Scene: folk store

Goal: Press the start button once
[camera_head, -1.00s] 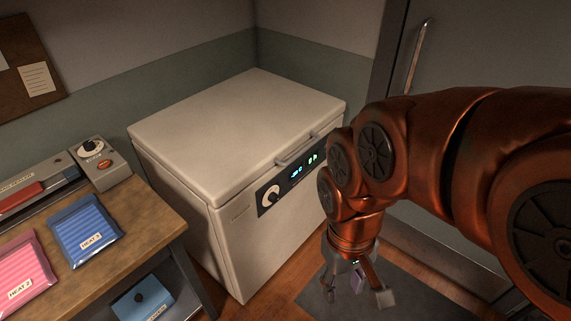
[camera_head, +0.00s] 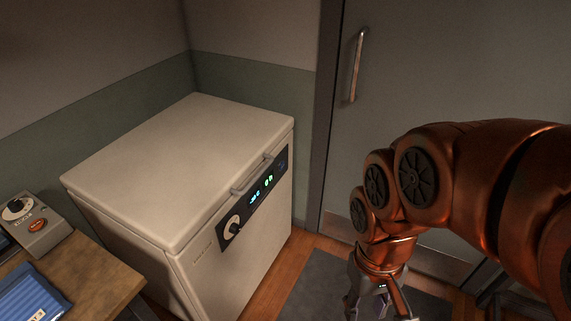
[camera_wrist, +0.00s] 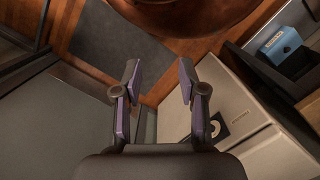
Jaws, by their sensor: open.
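No button labelled start can be read. An orange-red button (camera_head: 37,225) sits on a grey control box (camera_head: 30,238) with a dial, on the table at the left edge. A white chest freezer (camera_head: 180,170) stands in the middle, lid shut, with a dark front panel (camera_head: 244,210) carrying a round knob (camera_head: 232,228) and lit displays. My gripper (camera_head: 380,310) hangs low to the right of the freezer, its tips cut off by the frame's bottom edge. In the wrist view my gripper (camera_wrist: 160,80) is open and empty, with the freezer (camera_wrist: 215,90) beyond it on the right.
A wooden table (camera_head: 85,280) with a blue packet (camera_head: 30,295) is at lower left. A grey door (camera_head: 440,80) with a long handle (camera_head: 357,65) is behind my arm. A dark mat (camera_head: 310,285) lies on the floor. A blue box (camera_wrist: 281,43) shows in the wrist view.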

